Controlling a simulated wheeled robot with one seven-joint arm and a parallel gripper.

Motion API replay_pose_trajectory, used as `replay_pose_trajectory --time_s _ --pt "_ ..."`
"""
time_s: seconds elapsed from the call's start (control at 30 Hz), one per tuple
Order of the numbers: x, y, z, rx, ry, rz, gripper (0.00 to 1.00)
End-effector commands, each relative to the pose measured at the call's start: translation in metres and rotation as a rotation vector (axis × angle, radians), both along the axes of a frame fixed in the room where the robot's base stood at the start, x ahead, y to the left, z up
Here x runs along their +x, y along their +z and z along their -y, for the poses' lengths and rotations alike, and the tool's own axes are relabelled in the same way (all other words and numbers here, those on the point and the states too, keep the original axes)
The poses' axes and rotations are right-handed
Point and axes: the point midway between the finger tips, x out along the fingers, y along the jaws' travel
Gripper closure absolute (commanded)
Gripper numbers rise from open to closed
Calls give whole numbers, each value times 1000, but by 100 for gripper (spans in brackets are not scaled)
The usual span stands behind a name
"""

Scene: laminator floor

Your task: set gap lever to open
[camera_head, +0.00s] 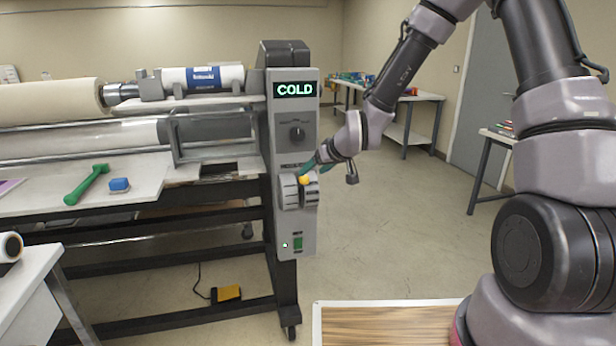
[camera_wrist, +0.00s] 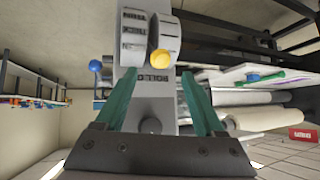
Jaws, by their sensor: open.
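The gap lever shows as a yellow ball knob (camera_head: 304,180) on a ribbed grey drum (camera_head: 289,191) on the laminator's end panel. In the wrist view the yellow knob (camera_wrist: 162,59) is just beyond the fingertips, between their lines, beside the drum with its printed labels (camera_wrist: 134,30). My gripper (camera_head: 310,170) is at the panel close to the knob. Its teal fingers (camera_wrist: 158,75) are spread with nothing between them. Whether a finger touches the knob I cannot tell. The drum's small labels are too blurred to read surely.
Above the lever are a dark rotary knob (camera_head: 297,132) and a display (camera_head: 295,89) reading COLD. A green switch (camera_head: 298,242) is below. A blue ball (camera_wrist: 95,66) stands out beside the panel. A green tool (camera_head: 86,185) and blue block (camera_head: 119,185) lie on the laminator's table.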

Motion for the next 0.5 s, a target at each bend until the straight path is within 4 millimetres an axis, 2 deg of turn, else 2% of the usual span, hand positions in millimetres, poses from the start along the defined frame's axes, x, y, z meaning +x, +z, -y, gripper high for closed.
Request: replay_pose_trajectory --time_s 0.2,0.5 --pt "-15 17 11 -1 1 2 29" --pt "-19 20 13 -1 1 0 29"
